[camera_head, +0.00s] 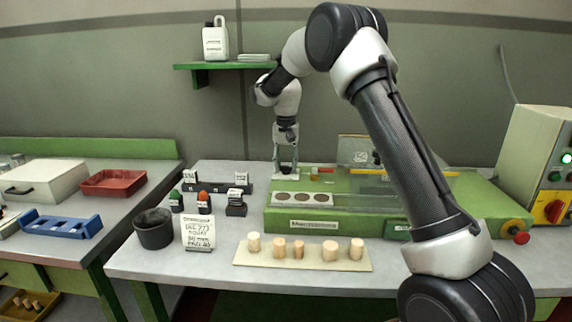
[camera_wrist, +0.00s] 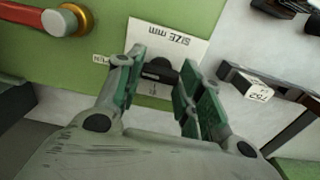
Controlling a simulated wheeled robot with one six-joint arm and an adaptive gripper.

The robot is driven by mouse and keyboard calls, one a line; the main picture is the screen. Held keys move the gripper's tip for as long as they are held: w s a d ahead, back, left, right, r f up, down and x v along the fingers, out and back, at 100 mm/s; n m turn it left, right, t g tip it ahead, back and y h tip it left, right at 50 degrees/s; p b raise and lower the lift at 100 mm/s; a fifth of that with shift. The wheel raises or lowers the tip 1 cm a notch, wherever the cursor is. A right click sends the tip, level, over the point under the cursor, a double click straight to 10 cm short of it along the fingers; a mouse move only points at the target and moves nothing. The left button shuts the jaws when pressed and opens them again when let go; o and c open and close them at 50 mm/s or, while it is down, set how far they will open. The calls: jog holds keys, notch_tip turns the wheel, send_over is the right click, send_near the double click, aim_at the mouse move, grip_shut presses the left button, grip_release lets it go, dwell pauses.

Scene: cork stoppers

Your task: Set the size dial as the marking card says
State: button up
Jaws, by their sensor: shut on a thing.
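The size dial (camera_wrist: 158,71) is a small black knob on a white plate (camera_wrist: 168,42) lettered as size in mm, shown upside down in the wrist view. My gripper (camera_wrist: 157,78) has its green-padded fingers on either side of the dial and is shut on it. The dial's exact setting is hard to read. In the head view my gripper (camera_head: 285,168) reaches down at the back left of the green machine (camera_head: 420,205), and the dial is hidden there. The marking card (camera_head: 198,233) stands at the table front with several handwritten lines, one seemingly a size in mm.
A board (camera_head: 300,262) with several corks lies in front of the machine. A dark pot (camera_head: 153,229) stands left of the card. Small stamps (camera_head: 204,203) and a dark rack (camera_head: 215,187) stand left of the machine. A red-and-brass part (camera_wrist: 70,20) is near my gripper.

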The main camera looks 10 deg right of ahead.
jog(key=o, duration=1)
notch_tip(320, 180, up, 12)
